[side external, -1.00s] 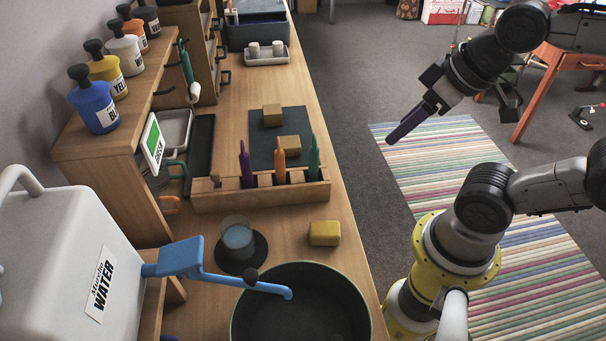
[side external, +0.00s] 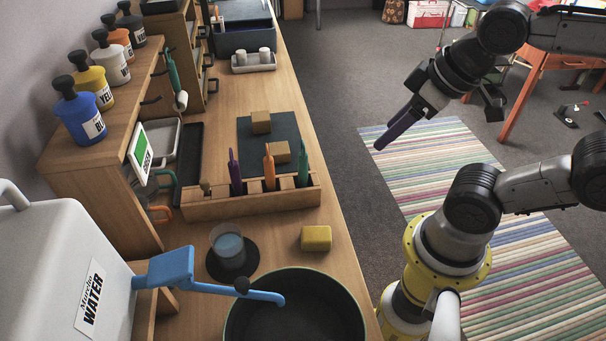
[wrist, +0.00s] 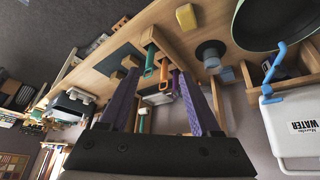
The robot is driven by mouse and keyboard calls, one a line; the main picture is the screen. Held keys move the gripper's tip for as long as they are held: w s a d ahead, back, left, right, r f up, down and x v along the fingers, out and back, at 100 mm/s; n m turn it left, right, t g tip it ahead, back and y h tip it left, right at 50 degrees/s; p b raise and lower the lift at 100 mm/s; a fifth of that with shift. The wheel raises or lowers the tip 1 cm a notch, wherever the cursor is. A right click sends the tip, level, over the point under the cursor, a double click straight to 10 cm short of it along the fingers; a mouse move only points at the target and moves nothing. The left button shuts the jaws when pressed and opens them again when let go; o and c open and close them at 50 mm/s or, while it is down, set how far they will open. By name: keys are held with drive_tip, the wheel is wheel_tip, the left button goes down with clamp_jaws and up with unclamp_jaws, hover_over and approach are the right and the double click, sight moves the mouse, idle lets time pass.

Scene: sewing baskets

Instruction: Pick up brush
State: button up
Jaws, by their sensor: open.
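A wooden rack (side external: 250,203) on the table holds upright purple (side external: 235,175), orange (side external: 269,168) and green (side external: 303,163) handled tools. A short brown handle (side external: 206,187) stands at its left end. I cannot tell for sure which of these is the brush, as the lower ends are hidden in the rack. My gripper (side external: 382,143), with purple fingers, hangs over the floor to the right of the table, well apart from the rack. In the wrist view my gripper (wrist: 157,74) is open and empty, with the rack's tools showing beyond and between its fingers.
A dark pot (side external: 295,310), a yellow block (side external: 316,238) and a glass cup (side external: 228,245) stand in front of the rack. Bottles line the shelf.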

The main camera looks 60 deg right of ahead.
drive_tip(key=w+r+n, duration=0.3)
drive_tip(key=w+n, duration=0.3)
drive_tip(key=n, duration=0.4)
drive_tip(key=n+g, duration=0.5)
drive_tip(key=n, duration=0.2)
hover_over(303, 164)
drive_tip(key=f, duration=0.7)
drive_tip(key=shift+s+d+f, duration=0.1)
drive_tip(key=shift+d+f, duration=0.1)
drive_tip(key=shift+f, duration=0.05)
drive_tip(key=shift+g, duration=0.3)
wheel_tip(303, 164, down, 10)
drive_tip(key=shift+d, duration=0.1)
drive_tip(key=shift+w+d+f, duration=0.1)
drive_tip(key=shift+w+f, duration=0.15)
drive_tip(key=shift+f, duration=1.3)
drive_tip(key=shift+w+f, duration=0.2)
drive_tip(key=shift+f, duration=1.3)
clamp_jaws()
